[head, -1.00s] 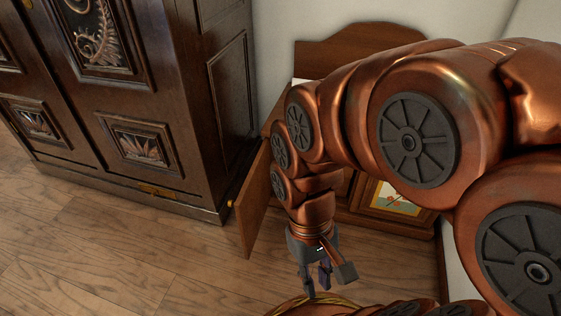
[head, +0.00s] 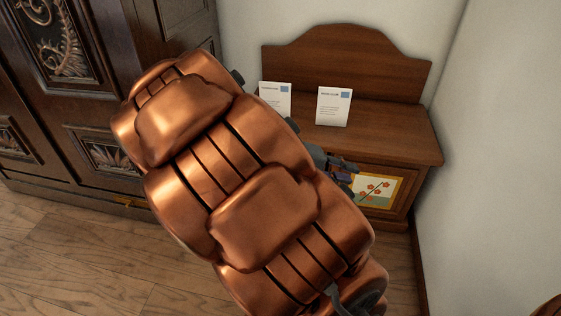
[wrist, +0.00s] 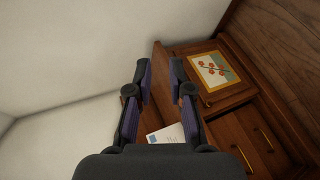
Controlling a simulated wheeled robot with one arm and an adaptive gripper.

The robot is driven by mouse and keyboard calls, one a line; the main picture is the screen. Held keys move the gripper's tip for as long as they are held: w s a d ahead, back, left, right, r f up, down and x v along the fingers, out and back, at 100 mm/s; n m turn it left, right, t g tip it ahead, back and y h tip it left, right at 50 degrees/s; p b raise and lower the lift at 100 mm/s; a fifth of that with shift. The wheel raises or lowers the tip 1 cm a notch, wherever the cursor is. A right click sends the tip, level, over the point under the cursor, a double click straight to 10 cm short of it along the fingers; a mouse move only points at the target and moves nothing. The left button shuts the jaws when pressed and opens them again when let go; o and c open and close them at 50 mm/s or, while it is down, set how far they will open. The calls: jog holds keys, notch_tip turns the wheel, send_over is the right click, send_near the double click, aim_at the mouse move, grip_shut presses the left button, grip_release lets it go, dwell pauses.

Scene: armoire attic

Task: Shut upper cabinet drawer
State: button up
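The low wooden cabinet (head: 400,140) stands against the wall at the right, with a floral panel (head: 377,190) on its front. My gripper (head: 345,172) is at the front of this cabinet, left of the panel and partly hidden by my arm. In the wrist view my gripper (wrist: 159,72) is open, with nothing between its fingertips. The floral panel (wrist: 212,70) shows right of the fingers there. Drawer fronts with brass handles (wrist: 265,139) show at the lower right. I cannot tell how far the upper drawer stands out; my arm hides the cabinet's left front in the head view.
Two white cards, one on the left (head: 275,98) and one on the right (head: 333,106), stand on the cabinet top. A dark carved armoire (head: 80,90) stands at the left. A white wall (head: 475,180) closes the right side. Wooden floor is clear at lower left (head: 60,255).

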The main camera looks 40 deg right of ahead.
jog(key=w+d+n+t+h, duration=0.3)
jog(key=w+d+h, duration=0.2)
jog(key=w+d, duration=0.3)
jog(key=w+d+n+t+h, duration=0.25)
jog(key=w+d+h, duration=0.2)
jog(key=w, duration=0.55)
jog(key=w+a+f+n+t+y+b, duration=0.15)
jog(key=w+f+n+t+y, duration=0.45)
jog(key=f, duration=0.8)
jog(key=w+a+f+n+t+y, duration=0.15)
jog(key=w+f+t, duration=0.5)
jog(key=f, duration=0.75)
jog(key=shift+g, duration=0.8)
jog(key=shift+w+a+b+x, duration=0.15)
jog(key=shift+b+x, duration=0.6)
jog(key=shift+x, duration=0.6)
jog(key=shift+w+a+b+x, duration=0.15)
jog(key=shift+b+x, duration=0.6)
jog(key=shift+x, duration=0.6)
jog(key=shift+w+b+x, duration=0.2)
jog(key=shift+b+x, duration=0.55)
jog(key=shift+x, duration=0.65)
jog(key=shift+r, duration=0.2)
grip_shut()
